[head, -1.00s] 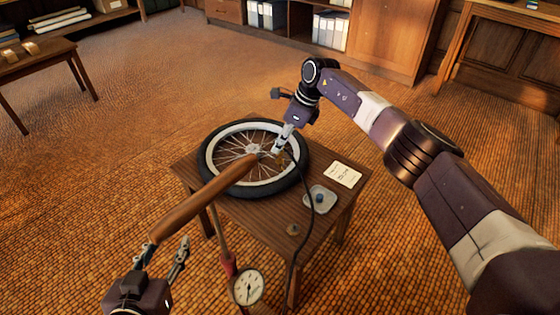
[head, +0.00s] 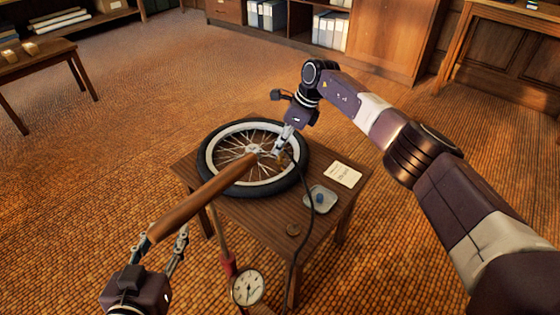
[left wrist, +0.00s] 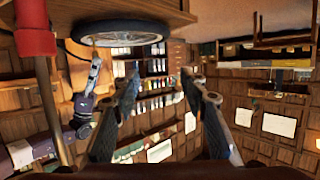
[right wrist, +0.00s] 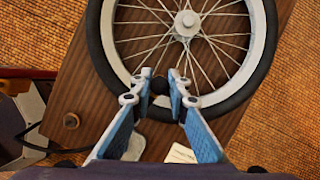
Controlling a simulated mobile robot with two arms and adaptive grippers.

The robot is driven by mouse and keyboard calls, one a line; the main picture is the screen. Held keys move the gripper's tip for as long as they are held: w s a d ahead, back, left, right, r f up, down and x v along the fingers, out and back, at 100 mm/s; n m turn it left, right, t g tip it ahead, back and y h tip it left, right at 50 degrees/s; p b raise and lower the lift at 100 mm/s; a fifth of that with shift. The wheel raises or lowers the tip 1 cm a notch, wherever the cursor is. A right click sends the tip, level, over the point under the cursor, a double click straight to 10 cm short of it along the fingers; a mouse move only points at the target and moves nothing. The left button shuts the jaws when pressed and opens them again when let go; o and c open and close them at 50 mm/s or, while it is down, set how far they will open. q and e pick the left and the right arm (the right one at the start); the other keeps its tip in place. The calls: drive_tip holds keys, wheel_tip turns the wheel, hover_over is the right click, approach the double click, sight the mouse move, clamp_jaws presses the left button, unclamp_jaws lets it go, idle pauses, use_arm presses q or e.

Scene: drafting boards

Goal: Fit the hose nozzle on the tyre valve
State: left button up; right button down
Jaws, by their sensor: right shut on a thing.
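The wheel (head: 212,172), with a black tyre and pale rim, lies flat on a small wooden table (head: 253,213). My right gripper (head: 279,150) is over the wheel's right part, at the rim. In the right wrist view (right wrist: 160,80) it is shut on a small dark piece, the hose nozzle (right wrist: 160,87). The black hose (head: 291,250) runs from there down to the pump side. I cannot make out the tyre valve; the fingers may hide it.
The pump's gauge (head: 248,287) and red collar (head: 229,265) stand before the table. A dish (head: 323,206) with a blue piece, a white card (head: 343,174) and a round brown piece (head: 293,230) lie on the tabletop. The carpet (head: 80,190) left of the table is clear.

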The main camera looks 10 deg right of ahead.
use_arm(q)
drive_tip(key=shift+w+d+r, duration=0.1)
drive_tip(key=shift+r, duration=0.25)
use_arm(e)
drive_tip(key=shift+f, duration=0.15)
use_arm(q)
drive_tip(key=shift+r+t, duration=0.1)
drive_tip(key=shift+t, duration=0.2)
drive_tip(key=shift+w+d+r, duration=0.1)
drive_tip(key=shift+r, duration=0.15)
use_arm(e)
drive_tip(key=shift+f, duration=0.15)
use_arm(q)
drive_tip(key=shift+r+h, duration=0.1)
drive_tip(key=shift+h, duration=0.2)
drive_tip(key=shift+w+d+r+t+b, duration=0.2)
drive_tip(key=shift+r+t, duration=0.15)
drive_tip(key=shift+r, duration=0.15)
drive_tip(key=shift+w+d+r+t+b, duration=0.1)
drive_tip(key=shift+r+t+b, duration=0.05)
drive_tip(key=shift+r+t, duration=0.3)
use_arm(e)
drive_tip(key=shift+f, duration=0.25)
